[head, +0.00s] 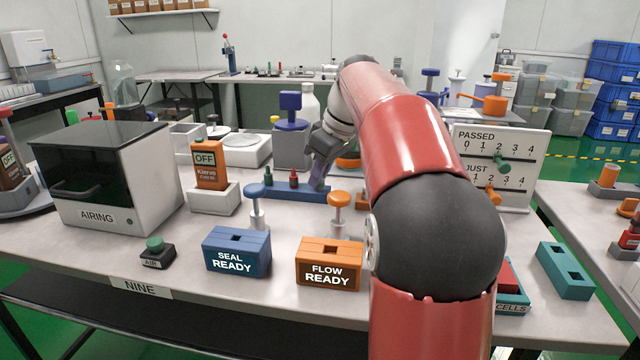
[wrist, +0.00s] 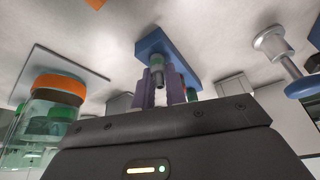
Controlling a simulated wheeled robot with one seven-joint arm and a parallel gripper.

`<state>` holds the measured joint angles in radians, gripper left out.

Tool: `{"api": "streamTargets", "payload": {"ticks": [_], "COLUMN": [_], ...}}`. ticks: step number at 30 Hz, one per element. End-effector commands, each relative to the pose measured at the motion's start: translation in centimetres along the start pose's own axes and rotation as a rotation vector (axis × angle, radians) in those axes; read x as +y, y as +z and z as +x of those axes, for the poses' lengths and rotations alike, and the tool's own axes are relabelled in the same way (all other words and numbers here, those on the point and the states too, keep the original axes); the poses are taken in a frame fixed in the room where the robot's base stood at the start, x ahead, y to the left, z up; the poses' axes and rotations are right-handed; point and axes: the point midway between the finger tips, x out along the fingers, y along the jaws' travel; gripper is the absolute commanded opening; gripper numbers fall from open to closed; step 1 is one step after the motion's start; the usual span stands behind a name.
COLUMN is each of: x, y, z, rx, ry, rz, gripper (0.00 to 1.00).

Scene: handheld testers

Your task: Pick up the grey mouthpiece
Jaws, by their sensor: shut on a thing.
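My gripper (head: 318,174) reaches down at the right end of a low blue rack (head: 285,192). A green piece (head: 268,177) and a red piece (head: 293,178) stand upright in that rack to its left. In the wrist view my purple fingers (wrist: 162,92) are shut on a pale grey piece (wrist: 161,97), which looks like the grey mouthpiece and is mostly hidden between them. Whether the held piece is clear of the rack I cannot tell.
In front stand a blue SEAL READY block (head: 236,252) and an orange FLOW READY block (head: 329,263), with plungers behind them. An orange Kierus tester (head: 209,165) and the AIRING box (head: 110,178) are at left. A white score board (head: 500,165) is at right.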

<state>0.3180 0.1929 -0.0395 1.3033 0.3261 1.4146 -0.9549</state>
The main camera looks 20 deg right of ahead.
Motion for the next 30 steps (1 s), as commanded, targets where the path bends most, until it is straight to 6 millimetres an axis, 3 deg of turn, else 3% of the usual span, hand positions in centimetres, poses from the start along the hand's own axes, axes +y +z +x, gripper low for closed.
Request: {"api": "streamTargets", "payload": {"ticks": [8, 14, 20, 27, 30], "x": [0.0, 0.1, 0.1, 0.1, 0.2], "y": [-0.1, -0.8, -2.7, -6.0, -6.5], "z": [-0.2, -1.9, -6.5, -14.2, -15.5], "rx": [0.000, 0.002, 0.003, 0.003, 0.002], "ry": [0.000, 0.002, 0.004, 0.003, 0.002], "rz": [0.000, -0.001, -0.002, -0.002, -0.001], "gripper": [0.00, 0.00, 0.00, 0.00, 0.00]}}
